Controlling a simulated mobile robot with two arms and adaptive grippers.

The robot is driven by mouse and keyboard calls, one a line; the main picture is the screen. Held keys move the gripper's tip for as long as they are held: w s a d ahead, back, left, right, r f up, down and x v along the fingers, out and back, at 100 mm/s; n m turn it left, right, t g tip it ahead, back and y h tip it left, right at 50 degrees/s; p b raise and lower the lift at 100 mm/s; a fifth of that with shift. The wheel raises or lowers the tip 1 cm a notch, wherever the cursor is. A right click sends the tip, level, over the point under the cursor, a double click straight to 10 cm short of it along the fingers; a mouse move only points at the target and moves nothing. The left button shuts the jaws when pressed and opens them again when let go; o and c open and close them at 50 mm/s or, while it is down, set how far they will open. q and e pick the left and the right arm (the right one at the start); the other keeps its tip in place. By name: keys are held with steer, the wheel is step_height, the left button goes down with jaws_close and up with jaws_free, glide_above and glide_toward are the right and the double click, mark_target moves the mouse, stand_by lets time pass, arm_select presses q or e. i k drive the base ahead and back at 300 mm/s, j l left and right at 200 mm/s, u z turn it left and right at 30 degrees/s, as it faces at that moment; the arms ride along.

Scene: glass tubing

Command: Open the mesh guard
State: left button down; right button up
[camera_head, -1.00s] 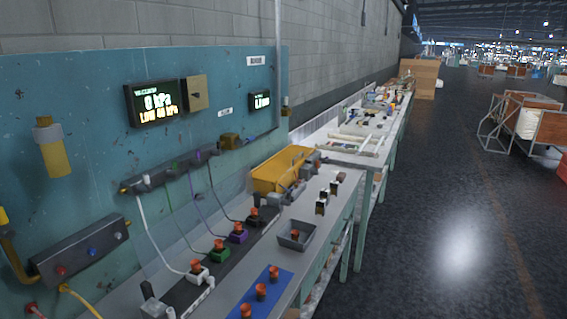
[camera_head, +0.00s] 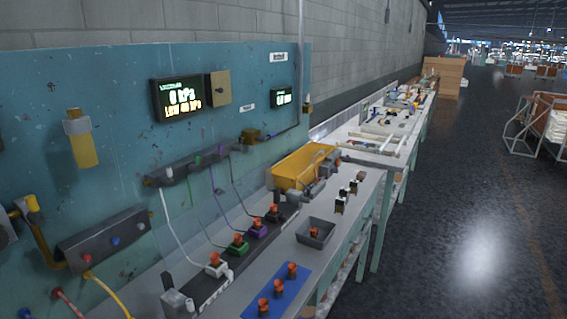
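I cannot make out a mesh guard for certain. A faint, see-through sheet (camera_head: 150,235) seems to stand in front of the blue-green panel, behind the row of fittings; whether it is the guard I cannot tell. The fittings on the dark strip have orange tops: white (camera_head: 215,264), green (camera_head: 237,245), purple (camera_head: 257,229) and black (camera_head: 273,214). Tubes run from them up to a manifold (camera_head: 195,165) on the panel. Neither my left nor my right gripper is in view.
On the bench are a blue mat (camera_head: 291,284) with three orange-topped pieces, a grey tray (camera_head: 327,237) holding one, and a yellow bin (camera_head: 290,170). A display (camera_head: 177,99) and a grey valve box (camera_head: 105,240) are on the panel. The aisle floor (camera_head: 455,230) at right is clear.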

mark_target(296, 165)
steer(key=i+l+u, duration=0.2)
steer(key=u, duration=0.3)
steer(key=i+l+u, duration=0.15)
steer(key=l+u, duration=0.3)
steer(key=i+l+u, duration=0.1)
steer(key=l, duration=0.4)
steer(key=i+l+u, duration=0.15)
steer(key=l, duration=0.4)
steer(key=i+l+u, duration=0.1)
steer(key=l, duration=0.45)
steer(key=i+l+u, duration=0.15)
steer(key=l, duration=0.4)
steer(key=i+l+u, duration=0.1)
steer(key=l, duration=0.45)
